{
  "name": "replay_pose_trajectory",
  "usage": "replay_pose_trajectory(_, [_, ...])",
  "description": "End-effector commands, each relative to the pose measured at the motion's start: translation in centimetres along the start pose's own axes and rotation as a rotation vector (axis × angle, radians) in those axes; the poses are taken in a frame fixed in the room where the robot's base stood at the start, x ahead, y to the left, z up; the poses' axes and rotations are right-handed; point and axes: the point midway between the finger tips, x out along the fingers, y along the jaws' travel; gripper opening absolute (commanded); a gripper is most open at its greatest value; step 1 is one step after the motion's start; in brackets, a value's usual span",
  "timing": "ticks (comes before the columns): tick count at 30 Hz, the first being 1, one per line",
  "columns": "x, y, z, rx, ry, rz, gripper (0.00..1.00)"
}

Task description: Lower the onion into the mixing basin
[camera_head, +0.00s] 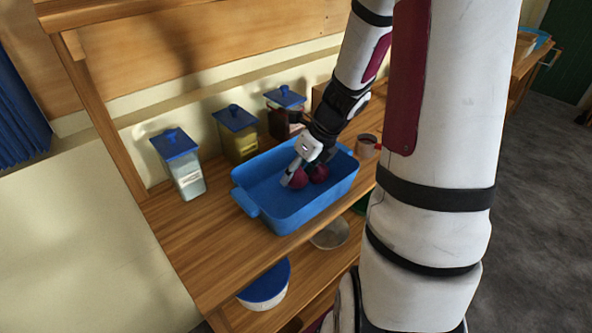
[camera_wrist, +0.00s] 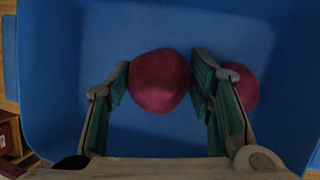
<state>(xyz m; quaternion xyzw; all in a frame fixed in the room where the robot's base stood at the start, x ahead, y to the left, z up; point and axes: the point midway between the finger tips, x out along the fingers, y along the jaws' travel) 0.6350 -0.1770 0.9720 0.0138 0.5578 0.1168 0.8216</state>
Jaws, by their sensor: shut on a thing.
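A blue mixing basin (camera_head: 262,197) stands on the wooden shelf, and its blue floor and walls fill the wrist view (camera_wrist: 60,70). My gripper (camera_head: 294,180) reaches down inside the basin. In the wrist view its two fingers (camera_wrist: 160,84) are shut on a dark red onion (camera_wrist: 158,80). The onion shows partly in the head view (camera_head: 298,180), close to the basin floor; I cannot tell whether it touches it. A second red round thing (camera_wrist: 242,86) lies in the basin just right of the right finger, partly hidden by it; it also shows in the head view (camera_head: 319,173).
Lidded jars stand behind the basin: one pale (camera_head: 186,175), one yellowish (camera_head: 238,138), one dark (camera_head: 285,115). A brown cup (camera_head: 366,146) is right of it. A blue-lidded bowl (camera_head: 265,288) and a metal disc (camera_head: 330,234) are on the lower shelf.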

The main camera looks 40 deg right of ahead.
Motion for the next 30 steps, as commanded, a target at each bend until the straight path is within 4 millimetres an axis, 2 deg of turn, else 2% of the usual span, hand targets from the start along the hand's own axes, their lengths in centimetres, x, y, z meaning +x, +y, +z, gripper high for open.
replay_pose_trajectory(30, [1.3, -0.2, -0.5, 0.000, 0.000, -0.001, 0.17])
